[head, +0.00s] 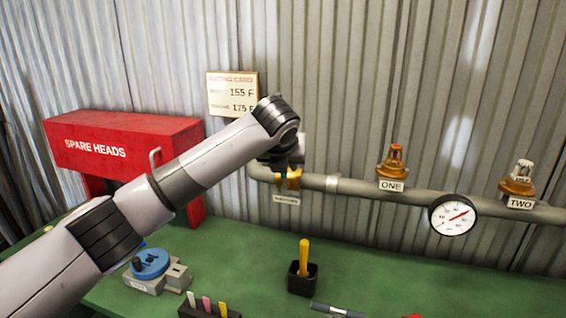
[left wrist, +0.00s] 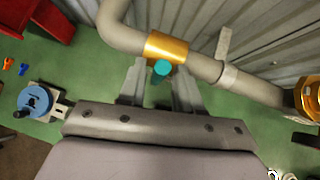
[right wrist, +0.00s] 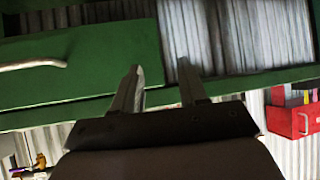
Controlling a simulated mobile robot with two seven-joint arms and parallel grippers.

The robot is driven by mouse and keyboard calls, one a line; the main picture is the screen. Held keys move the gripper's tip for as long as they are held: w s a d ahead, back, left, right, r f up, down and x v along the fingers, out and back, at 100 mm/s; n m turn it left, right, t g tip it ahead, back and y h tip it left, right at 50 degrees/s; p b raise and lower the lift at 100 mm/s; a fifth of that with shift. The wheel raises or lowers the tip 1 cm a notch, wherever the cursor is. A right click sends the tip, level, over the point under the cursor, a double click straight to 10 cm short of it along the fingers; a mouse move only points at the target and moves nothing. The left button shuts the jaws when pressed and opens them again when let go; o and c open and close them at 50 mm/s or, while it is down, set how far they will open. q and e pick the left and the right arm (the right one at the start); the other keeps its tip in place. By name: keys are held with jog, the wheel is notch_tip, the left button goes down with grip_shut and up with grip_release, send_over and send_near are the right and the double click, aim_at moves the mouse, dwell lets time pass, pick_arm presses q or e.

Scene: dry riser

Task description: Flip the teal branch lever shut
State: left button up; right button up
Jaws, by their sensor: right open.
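The teal branch lever (left wrist: 161,69) shows end-on in the left wrist view, below a brass valve body (left wrist: 166,46) on the grey pipe. My left gripper (left wrist: 160,75) is at it, with one finger on each side of the lever and gaps visible, so it looks open. In the head view my left gripper (head: 282,168) is at the brass valve (head: 294,179) and hides most of the lever. My right gripper (right wrist: 159,72) is open and empty in the right wrist view, near a green bench front with a handle (right wrist: 35,64); it is outside the head view.
The grey pipe (head: 355,187) runs along the corrugated wall, with heads ONE (head: 391,168) and TWO (head: 519,178) and a gauge (head: 453,215).

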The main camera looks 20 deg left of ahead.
dwell(0.3)
pick_arm(q)
jog(key=b+v, duration=0.1)
jog(key=v, duration=0.6)
jog(key=shift+s, duration=0.1)
jog(key=s+d+f+n+g+h, duration=0.1)
jog(key=s+d+f+n+h, duration=0.15)
jog(key=s+f+n, duration=0.7)
jog(key=s+d+f+n+g+h, duration=0.1)
jog(key=s+d+f+n+g, duration=0.3)
jog(key=f, duration=1.1)
jog(key=s+a+f+n+y, duration=0.1)
jog(key=s+a+f+n, duration=0.25)
jog(key=s+n, duration=0.35)
jog(key=s+a+f+n, duration=0.3)
jog(key=s+a+n, duration=0.2)
jog(key=s, duration=0.5)
jog(key=s+a+f+n+y, duration=0.1)
jog(key=s+a+f+n, duration=0.35)
jog(key=s+n, duration=0.3)
jog(key=w+d+f+m+t+h, duration=0.1)
jog(key=w+d+f+t+h, duration=0.1)
jog(key=w+f+t, duration=0.3)
notch_tip(320, 180, down, 4)
jog(key=shift+w+d+r+t, duration=0.2)
jog(key=shift+d+t, duration=0.2)
jog(key=shift+t, duration=0.4)
